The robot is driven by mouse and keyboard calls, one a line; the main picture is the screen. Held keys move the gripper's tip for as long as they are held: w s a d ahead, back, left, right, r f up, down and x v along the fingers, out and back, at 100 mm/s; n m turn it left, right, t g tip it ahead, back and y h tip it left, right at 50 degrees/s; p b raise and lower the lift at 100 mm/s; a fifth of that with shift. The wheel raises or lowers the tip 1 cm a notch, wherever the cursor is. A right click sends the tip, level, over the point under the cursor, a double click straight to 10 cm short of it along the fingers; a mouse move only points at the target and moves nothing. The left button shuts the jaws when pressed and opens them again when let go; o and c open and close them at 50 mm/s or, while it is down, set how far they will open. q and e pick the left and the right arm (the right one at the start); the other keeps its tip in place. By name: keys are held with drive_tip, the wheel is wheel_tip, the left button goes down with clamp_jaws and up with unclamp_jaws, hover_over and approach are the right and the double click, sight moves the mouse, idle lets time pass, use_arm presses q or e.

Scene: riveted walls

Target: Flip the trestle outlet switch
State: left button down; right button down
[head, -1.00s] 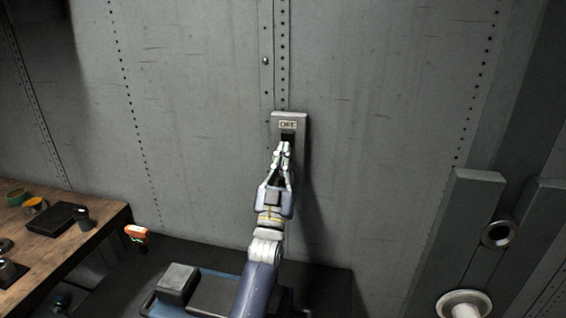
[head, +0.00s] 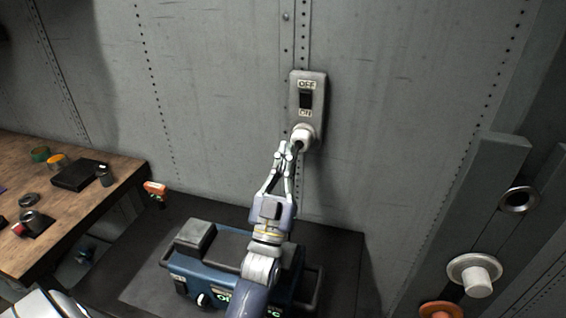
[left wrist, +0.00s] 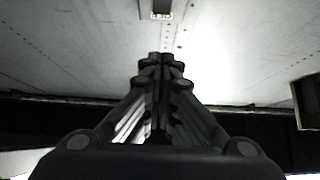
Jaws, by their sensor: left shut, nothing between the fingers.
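A pale switch box (head: 321,100) is fixed upright on the riveted wall. It has a dark rocker switch (head: 306,99), with OFF printed above and ON below; I cannot tell which way the rocker is tilted. A round white plug or socket (head: 303,135) sits at the box's lower end. My left gripper (head: 284,150) is shut and empty, its tips just below and left of that round part; contact cannot be told. In the left wrist view the shut fingertips (left wrist: 160,60) point toward the wall, with the box's lower part (left wrist: 156,8) cut off at the top. My right gripper is not in view.
A blue-and-grey unit (head: 225,262) stands on a dark surface below the box. A wooden bench (head: 100,205) with small items is at left. Grey uprights (head: 470,200) with round fittings stand at right. The wall around the box is clear.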

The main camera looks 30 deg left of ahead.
use_arm(q)
drive_tip(key=shift+s+d, duration=0.2)
drive_tip(key=shift+s, duration=0.4)
drive_tip(key=shift+s+d, duration=0.15)
drive_tip(key=shift+s, duration=0.45)
